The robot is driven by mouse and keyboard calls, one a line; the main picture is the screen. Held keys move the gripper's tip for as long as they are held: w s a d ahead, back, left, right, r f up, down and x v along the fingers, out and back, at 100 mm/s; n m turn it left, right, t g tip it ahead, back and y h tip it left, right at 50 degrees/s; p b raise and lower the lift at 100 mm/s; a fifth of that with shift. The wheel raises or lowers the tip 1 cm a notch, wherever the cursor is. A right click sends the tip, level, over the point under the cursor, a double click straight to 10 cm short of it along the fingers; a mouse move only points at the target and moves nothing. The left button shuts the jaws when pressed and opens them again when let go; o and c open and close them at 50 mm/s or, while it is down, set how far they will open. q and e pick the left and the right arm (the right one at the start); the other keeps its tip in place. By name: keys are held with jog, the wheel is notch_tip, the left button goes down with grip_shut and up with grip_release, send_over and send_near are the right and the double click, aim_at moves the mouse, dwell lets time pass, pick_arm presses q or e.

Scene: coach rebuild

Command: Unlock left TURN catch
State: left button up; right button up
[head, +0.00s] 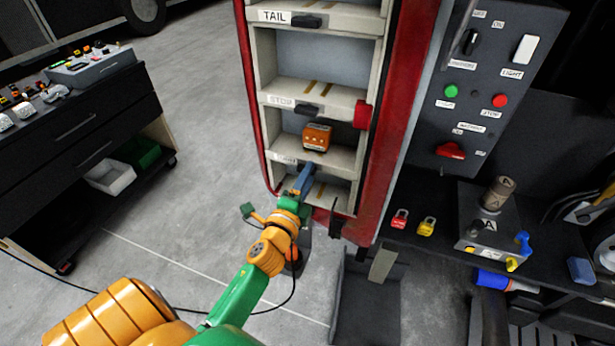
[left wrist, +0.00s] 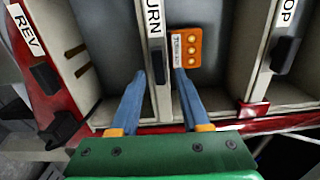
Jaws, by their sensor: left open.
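The rack's TURN shelf edge carries a white label, read as "URN" in the left wrist view (left wrist: 153,18). The dark TURN catch (left wrist: 158,66) sits on that edge just past the label. My left gripper (head: 304,177) is open at the rack; in the left wrist view its blue fingers (left wrist: 158,76) lie on either side of the edge, with the catch between their tips. Whether they touch it I cannot tell. In the head view the gripper hides the catch. An orange module (head: 317,137) sits in the bay above the TURN edge. My right gripper is not in view.
Other catches are close by: STOP (head: 306,109), TAIL (head: 308,22) and REV (left wrist: 45,78). A red block (head: 362,115) sits at the STOP shelf's right end. A control panel (head: 478,90) and a dark bench with padlocks (head: 427,226) stand to the right.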

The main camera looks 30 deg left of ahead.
pick_arm(q)
jog(key=b+v, duration=0.1)
jog(key=v, duration=0.6)
jog(key=shift+w+a, duration=0.1)
